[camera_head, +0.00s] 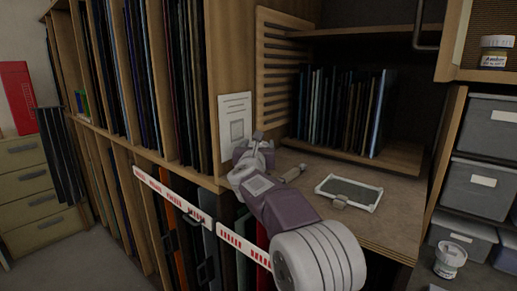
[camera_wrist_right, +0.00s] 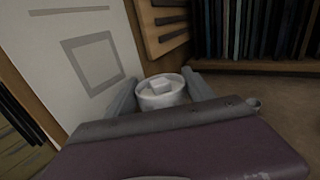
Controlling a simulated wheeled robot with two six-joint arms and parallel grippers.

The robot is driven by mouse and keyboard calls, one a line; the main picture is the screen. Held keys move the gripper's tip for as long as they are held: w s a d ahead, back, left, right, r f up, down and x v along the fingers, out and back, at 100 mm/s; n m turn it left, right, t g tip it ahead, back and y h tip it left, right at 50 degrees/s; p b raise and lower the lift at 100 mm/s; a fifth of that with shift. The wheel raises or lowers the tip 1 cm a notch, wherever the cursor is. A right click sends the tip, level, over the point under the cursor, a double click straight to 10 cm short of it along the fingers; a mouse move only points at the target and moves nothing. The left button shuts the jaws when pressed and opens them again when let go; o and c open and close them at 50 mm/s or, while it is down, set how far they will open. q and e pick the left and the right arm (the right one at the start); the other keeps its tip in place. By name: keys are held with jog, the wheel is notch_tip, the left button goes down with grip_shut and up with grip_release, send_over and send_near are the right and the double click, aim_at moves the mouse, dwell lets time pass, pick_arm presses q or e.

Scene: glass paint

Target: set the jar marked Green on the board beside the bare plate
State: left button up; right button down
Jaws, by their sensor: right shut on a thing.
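My right gripper (camera_head: 256,146) is at the left end of the wooden worktop (camera_head: 396,222), in front of a white sheet on the cabinet side. I cannot tell whether this is the board or the bare plate. My left gripper is not in view.
A small tool (camera_head: 293,173) lies between the gripper and the framed piece. Upright glass sheets (camera_head: 340,110) stand on the shelf behind. Worktop right of the frame is clear.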

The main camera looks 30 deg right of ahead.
jog(key=shift+s, duration=0.1)
jog(key=shift+f+b, duration=0.1)
jog(key=shift+b, duration=0.2)
jog(key=shift+c, duration=1.9)
grip_release()
jog(key=shift+r+p, duration=0.25)
jog(key=shift+p, duration=0.1)
jog(key=b+v, duration=0.2)
jog(key=v, duration=1)
